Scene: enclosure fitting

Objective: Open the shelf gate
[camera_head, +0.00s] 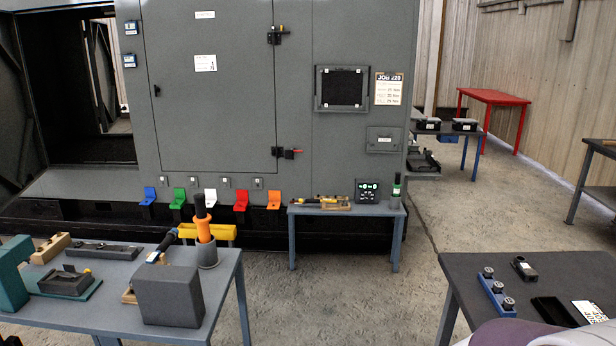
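I cannot make out a shelf gate for certain in this view. A large grey enclosure (340,140) fills the back. It has a shut door (222,110) with a small dark handle (157,90) at its left edge. Neither of my grippers shows in the view.
A blue-grey table (110,312) with tools and a grey box (168,295) stands front left. A small bench (345,208) stands before the enclosure. A dark table (470,262) is front right. A red table (490,97) stands farther back. Floor between the front tables is clear.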

